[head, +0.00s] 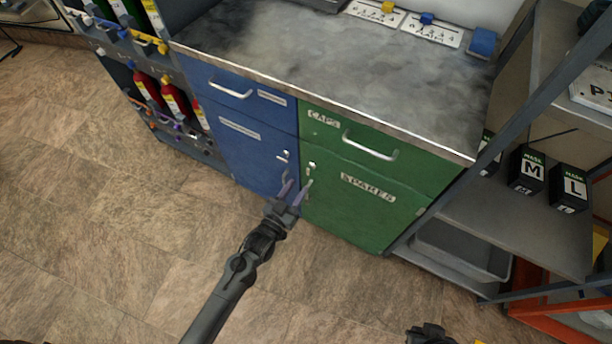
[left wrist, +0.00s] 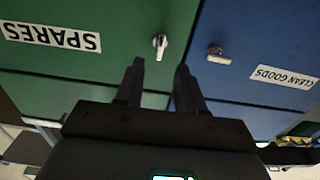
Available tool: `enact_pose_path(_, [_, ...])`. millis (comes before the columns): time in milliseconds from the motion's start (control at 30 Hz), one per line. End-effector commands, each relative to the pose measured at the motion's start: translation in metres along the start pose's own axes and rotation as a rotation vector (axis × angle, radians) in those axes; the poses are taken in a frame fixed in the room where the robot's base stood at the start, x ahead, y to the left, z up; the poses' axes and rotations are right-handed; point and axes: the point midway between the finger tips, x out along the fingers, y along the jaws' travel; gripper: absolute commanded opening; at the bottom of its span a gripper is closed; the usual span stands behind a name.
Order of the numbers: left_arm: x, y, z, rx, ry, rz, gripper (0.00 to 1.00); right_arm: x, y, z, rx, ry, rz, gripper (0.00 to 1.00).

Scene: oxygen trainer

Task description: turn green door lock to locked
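The green door (head: 350,205) bears a SPARES label and has a small silver lock (head: 312,166) near its upper left edge. In the left wrist view, which is upside down, the green door lock (left wrist: 160,44) is a silver turn-knob with its grip roughly upright. My left gripper (head: 295,188) is in front of the doors, just below the lock. In the left wrist view my left gripper (left wrist: 159,68) is open and empty, with the knob beyond the gap between its fingertips, seemingly apart. A dark part of my right arm shows at the head view's bottom edge; its fingers are hidden.
The blue door (head: 245,150) beside it has its own silver lock (left wrist: 216,54), close to the green one. A green drawer with a bar handle (head: 370,145) is above. A shelf rack with black boxes (head: 526,170) stands right. The floor in front is clear.

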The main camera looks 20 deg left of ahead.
Motion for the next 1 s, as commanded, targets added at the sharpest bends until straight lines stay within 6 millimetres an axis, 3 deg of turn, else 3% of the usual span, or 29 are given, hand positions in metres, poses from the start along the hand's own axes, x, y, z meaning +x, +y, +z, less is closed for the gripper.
enact_pose_path(200, [0.036,0.0,0.003,0.0,0.002,0.0,0.38,0.017,-0.001,0.005,0.003,0.0,-0.002,0.0])
enact_pose_path(400, [0.058,0.0,0.002,0.0,0.002,0.0,0.38,0.025,-0.002,0.008,0.004,-0.001,-0.003,0.0])
enact_pose_path(867, [0.067,0.0,0.0,0.0,-0.001,0.0,0.38,0.027,-0.002,0.009,0.003,-0.001,-0.002,0.0])
enact_pose_path(1000, [0.067,0.0,0.0,0.0,-0.001,0.0,0.18,0.027,-0.001,0.009,0.002,-0.002,-0.001,0.0])
